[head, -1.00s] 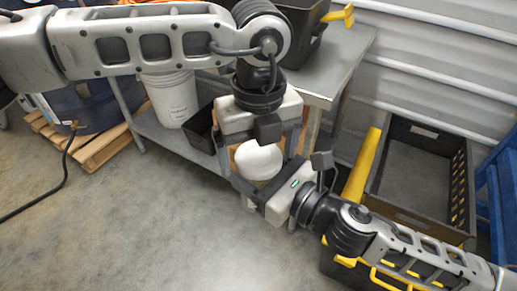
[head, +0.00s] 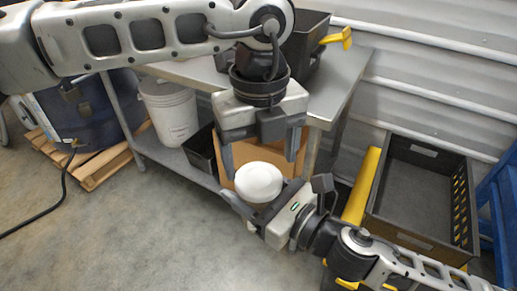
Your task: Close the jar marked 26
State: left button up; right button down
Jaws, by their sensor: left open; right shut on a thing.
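A white jar (head: 251,226) with a round white top (head: 259,182) is held upright over the floor, in front of the workbench. My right gripper (head: 260,203) comes in from the lower right and is shut around the jar just below its top. My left gripper (head: 260,160) points down above and just behind the white top. Its fingers are open and apart, with nothing seen between them. I cannot tell from this view whether the top is a seated lid. No number can be read, and much of the jar's body is hidden by my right gripper.
A grey metal workbench (head: 345,84) stands behind, with a black bin (head: 306,38) on top. A white bucket (head: 170,115), a small black bin (head: 199,150) and a cardboard box (head: 240,152) are beneath it. A black crate (head: 427,152) is at right.

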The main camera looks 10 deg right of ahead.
pick_arm(q)
jog(key=s+d+r+n+g+h, duration=0.25)
jog(key=s+d+r+h, duration=0.2)
jog(key=d, duration=0.25)
jog(key=s+d+r+n+g+h, duration=0.1)
jog(key=s+d+r+g+h, duration=0.2)
jog(key=d+r+h, duration=0.35)
jog(key=w+d+r+n+t+h, duration=0.2)
jog(key=w+r+n+t+h, duration=0.3)
jog(key=n, duration=0.3)
jog(key=w+d+r+n+t+h, duration=0.25)
jog(key=w+r+n+t, duration=0.25)
jog(key=w+r+n, duration=0.25)
jog(key=w+a+f+n+t+y, duration=0.6)
jog(key=f+n+y, duration=0.45)
jog(key=n, duration=0.35)
jog(key=s+a+f+g+y, duration=0.2)
jog(key=s+a+f+g, duration=0.1)
jog(key=a, duration=0.1)
jog(key=s+a+f+n+g+y, duration=0.1)
jog(key=s+a+f+g+y, duration=0.2)
jog(key=s+a, duration=0.1)
jog(key=s+a+f+g+y, duration=0.3)
jog(key=a+g, duration=0.1)
jog(key=shift+s+f+n, duration=0.25)
jog(key=shift+n, duration=0.15)
jog(key=shift+s+a, duration=0.15)
